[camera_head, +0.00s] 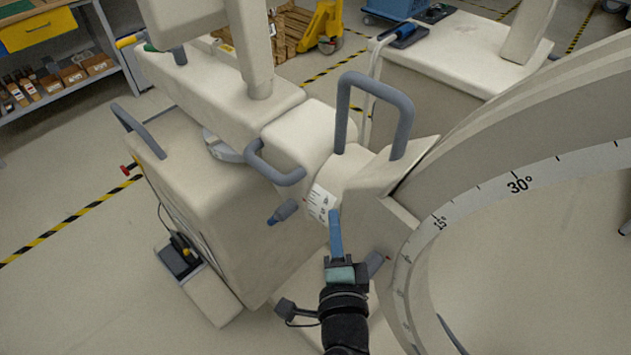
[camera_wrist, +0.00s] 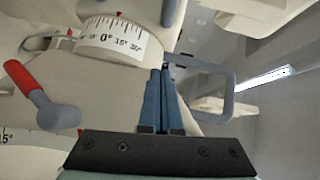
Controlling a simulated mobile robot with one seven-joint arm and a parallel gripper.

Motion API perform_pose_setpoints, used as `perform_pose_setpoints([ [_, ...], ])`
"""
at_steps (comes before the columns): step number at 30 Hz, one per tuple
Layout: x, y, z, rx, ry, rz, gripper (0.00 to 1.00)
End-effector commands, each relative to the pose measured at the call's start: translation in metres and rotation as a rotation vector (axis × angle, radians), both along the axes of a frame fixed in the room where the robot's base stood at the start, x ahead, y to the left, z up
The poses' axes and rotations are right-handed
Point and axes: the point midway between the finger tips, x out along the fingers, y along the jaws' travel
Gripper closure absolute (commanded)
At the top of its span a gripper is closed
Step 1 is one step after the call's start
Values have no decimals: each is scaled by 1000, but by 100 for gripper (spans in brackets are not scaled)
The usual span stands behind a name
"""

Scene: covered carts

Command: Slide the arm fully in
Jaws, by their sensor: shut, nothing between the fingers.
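In the head view the beige horizontal arm (camera_head: 295,130) runs from the cart's top to the large curved C-arm (camera_head: 450,205), which carries a degree scale. A tall grey loop handle (camera_head: 405,115) stands at the joint between them. A smaller grey handle (camera_head: 275,172) is on the near side, with a grey-blue knob lever (camera_head: 283,212) below. My gripper (camera_head: 335,215) is shut and empty, its blue fingers by the white scale (camera_head: 320,203). In the wrist view my gripper (camera_wrist: 162,75) is just below that scale (camera_wrist: 112,42), beside a grey loop handle (camera_wrist: 228,90). Contact cannot be told.
The cart body (camera_head: 215,210) has a side handle and a black pedal box (camera_head: 180,255). A second covered cart (camera_head: 440,65) stands behind. A shelf (camera_head: 65,75) is at the left. A red-and-grey lever (camera_wrist: 45,100) is left in the wrist view. Floor at left is clear.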

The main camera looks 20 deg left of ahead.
Motion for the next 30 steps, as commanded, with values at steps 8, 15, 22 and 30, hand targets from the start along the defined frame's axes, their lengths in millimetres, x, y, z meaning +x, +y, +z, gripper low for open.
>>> perform_pose_setpoints([
  [8,14,7,-1,0,-1,1,100],
  [15,27,12,-2,0,-1,0,100],
  [22,38,18,-4,0,-1,0,100],
  [30,52,24,-5,0,-1,0,100],
])
